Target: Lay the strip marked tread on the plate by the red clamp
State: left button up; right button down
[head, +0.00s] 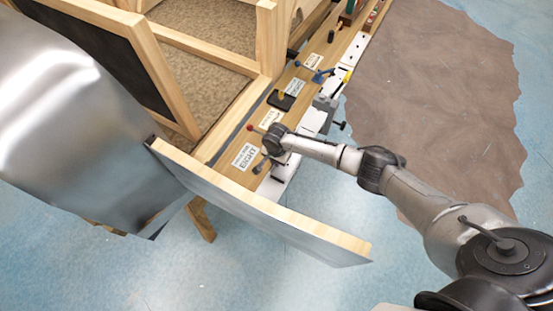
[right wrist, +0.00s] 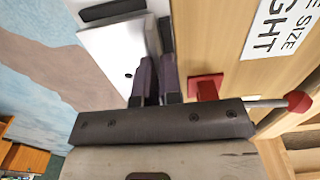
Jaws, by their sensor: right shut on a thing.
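A white plate (right wrist: 108,48) with dark holes lies beside the fingers. A red block (right wrist: 206,86) and a red knob (right wrist: 298,101) are on the other side. A red knob (head: 250,127) also shows in the head view. My left gripper is not in view.
White plates (head: 337,77) run along the bench edge, with a blue clamp (head: 321,76) and other labels farther back. A wood-edged board (head: 265,215) stands in front of the bench's near end. Wooden frames stand at left. A brown mat (head: 440,95) lies on the blue floor.

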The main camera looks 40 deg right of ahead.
jog(key=shift+f, duration=0.35)
dwell(0.7)
jog(key=shift+f, duration=0.25)
dwell(0.4)
jog(key=c, duration=1.3)
grip_release()
jog(key=shift+o, duration=0.5)
jog(key=shift+r, duration=0.55)
notch_tip(320, 180, up, 13)
jog(key=p, duration=0.3)
jog(key=shift+f, duration=0.15)
